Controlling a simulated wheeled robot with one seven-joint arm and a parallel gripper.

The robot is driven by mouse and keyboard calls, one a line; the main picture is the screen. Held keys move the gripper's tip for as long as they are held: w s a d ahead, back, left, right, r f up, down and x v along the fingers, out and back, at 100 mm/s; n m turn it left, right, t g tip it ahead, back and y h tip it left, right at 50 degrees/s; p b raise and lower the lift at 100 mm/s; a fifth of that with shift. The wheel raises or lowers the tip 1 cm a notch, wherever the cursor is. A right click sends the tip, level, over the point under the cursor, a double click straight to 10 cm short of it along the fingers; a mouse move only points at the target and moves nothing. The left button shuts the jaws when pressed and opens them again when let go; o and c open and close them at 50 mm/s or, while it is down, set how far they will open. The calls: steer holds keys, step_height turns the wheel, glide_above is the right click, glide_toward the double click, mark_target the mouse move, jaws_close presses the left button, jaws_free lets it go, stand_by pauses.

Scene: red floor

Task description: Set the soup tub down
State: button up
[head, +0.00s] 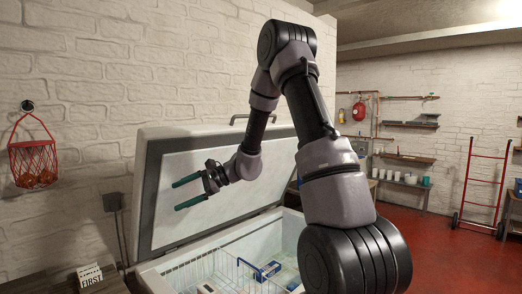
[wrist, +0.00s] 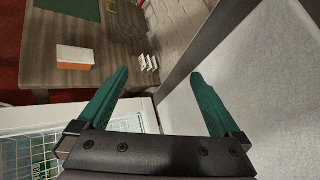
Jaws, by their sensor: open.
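My gripper (head: 176,196) is open, its two teal fingers spread, in front of the raised lid of a chest freezer in the head view. In the wrist view my gripper (wrist: 160,73) has nothing between its fingers. An orange and white container (wrist: 75,57) rests on a wooden table (wrist: 105,40) in the wrist view, apart from the fingers. I cannot tell for sure whether it is the soup tub. No other thing in view is clearly the soup tub.
The open chest freezer (head: 150,272) holds a wire basket (head: 195,268) and a blue and white pack (head: 266,270). Its raised lid (head: 200,155) stands close behind my gripper.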

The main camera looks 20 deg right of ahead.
steer(key=s+d+r+n+g+h, duration=0.1)
steer(key=s+d+r+n+h, duration=0.15)
steer(key=s+r, duration=0.45)
steer(key=s+d+r+n+h, duration=0.2)
steer(key=s+r+n, duration=0.25)
steer(key=s, duration=0.35)
steer(key=s+d+r+n+t+h, duration=0.2)
steer(key=s+d+r+t+h, duration=0.2)
steer(key=s+d, duration=0.7)
step_height(320, 180, up, 2)
steer(key=shift+s+r+n+t+h, duration=0.2)
steer(key=shift+s+n+t+h, duration=0.15)
steer(key=shift+s+h, duration=0.8)
